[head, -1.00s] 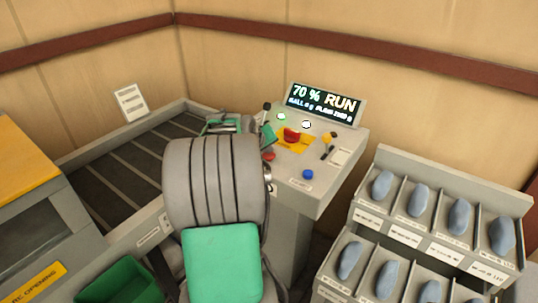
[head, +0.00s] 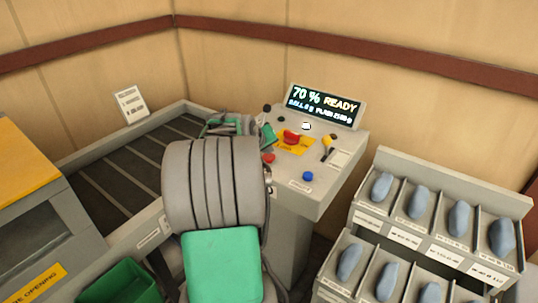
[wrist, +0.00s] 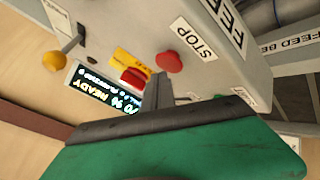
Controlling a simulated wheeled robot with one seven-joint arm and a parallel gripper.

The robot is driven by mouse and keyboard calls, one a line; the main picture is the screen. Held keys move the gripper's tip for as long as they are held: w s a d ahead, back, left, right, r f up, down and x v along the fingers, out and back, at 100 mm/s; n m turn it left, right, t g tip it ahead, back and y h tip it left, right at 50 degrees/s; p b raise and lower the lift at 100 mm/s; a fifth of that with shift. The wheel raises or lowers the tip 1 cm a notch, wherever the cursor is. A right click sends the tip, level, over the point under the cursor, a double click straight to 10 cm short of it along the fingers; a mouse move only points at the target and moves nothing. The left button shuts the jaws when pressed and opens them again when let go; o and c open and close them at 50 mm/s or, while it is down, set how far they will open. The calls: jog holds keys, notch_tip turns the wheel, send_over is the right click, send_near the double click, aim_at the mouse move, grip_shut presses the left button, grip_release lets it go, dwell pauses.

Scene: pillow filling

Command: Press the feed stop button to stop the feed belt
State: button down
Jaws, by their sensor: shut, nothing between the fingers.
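The red round feed stop button (wrist: 169,62) sits on the grey control panel beside a STOP label (wrist: 194,40) in the wrist view. In the head view the red button (head: 268,158) shows at the panel's left edge, just right of my arm. My gripper (wrist: 160,80) is shut and empty, its fingertips right by the button in the wrist view. I cannot tell whether they touch it. My arm hides most of the gripper in the head view. The panel display (head: 323,105) reads 70 % READY. The feed belt (head: 110,172) lies left of the panel.
A red control on a yellow plate (head: 294,143), a yellow knob (head: 327,141) and a blue button (head: 308,175) share the panel. A rack (head: 371,220) of grey-blue pieces stands right. A green bin (head: 120,283) is at lower left. Walls close the back.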

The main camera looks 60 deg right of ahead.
aim_at(268, 158)
jog(key=shift+r, duration=0.25)
jog(key=shift+r+p, duration=1.5)
jog(key=shift+r, duration=1.1)
jog(key=w+a+n+t+y, duration=0.1)
jog(key=w+a, duration=0.4)
jog(key=a, duration=0.4)
jog(key=w+a+r+n+t+y, duration=0.1)
jog(key=w+a+t+y, duration=0.1)
jog(key=w+a, duration=0.5)
jog(key=w+a+n+t+y, duration=0.1)
jog(key=w+a+n, duration=0.1)
jog(key=a, duration=0.8)
jog(key=s+a+f+n+y, duration=0.1)
jog(key=s+a, duration=0.1)
jog(key=a, duration=0.8)
jog(key=s+a+f+n+y, duration=0.1)
jog(key=s+a+n+y, duration=0.1)
jog(key=a, duration=0.7)
jog(key=s+a+f+n+y, duration=0.1)
jog(key=s+a+y, duration=0.1)
jog(key=a, duration=0.8)
jog(key=shift+s+a+f, duration=0.3)
jog(key=shift+s+f, duration=0.05)
jog(key=shift+s, duration=0.25)
